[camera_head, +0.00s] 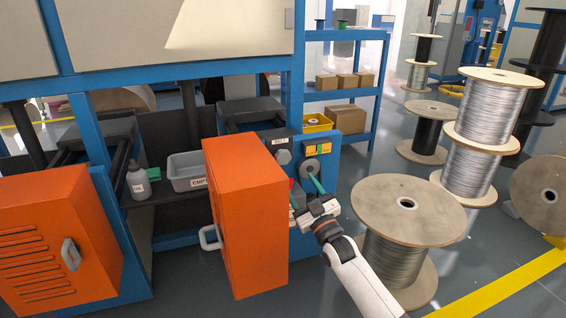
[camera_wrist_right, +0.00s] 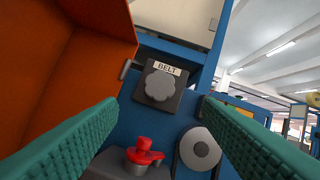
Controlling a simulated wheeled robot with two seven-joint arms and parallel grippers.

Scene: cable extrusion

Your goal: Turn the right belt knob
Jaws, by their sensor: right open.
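The belt knob is a grey lobed knob on a dark square plate; it shows in the head view (camera_head: 284,157) on the blue machine frame, beside the open orange door. In the right wrist view the knob (camera_wrist_right: 159,86) sits just above centre, under a white "BELT" label (camera_wrist_right: 166,68). My right gripper (camera_head: 302,181) is open and empty, below and in front of the knob in the head view. Its two teal fingers (camera_wrist_right: 158,107) lie left and right below the knob in the right wrist view, apart from it. My left gripper is out of view.
The orange door (camera_head: 245,215) stands close left of my right gripper. A red-handled valve (camera_wrist_right: 143,152) and a grey round disc (camera_wrist_right: 200,149) lie below the knob. A large wire spool (camera_head: 408,205) stands to the right. A grey bin (camera_head: 187,172) sits inside the machine.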

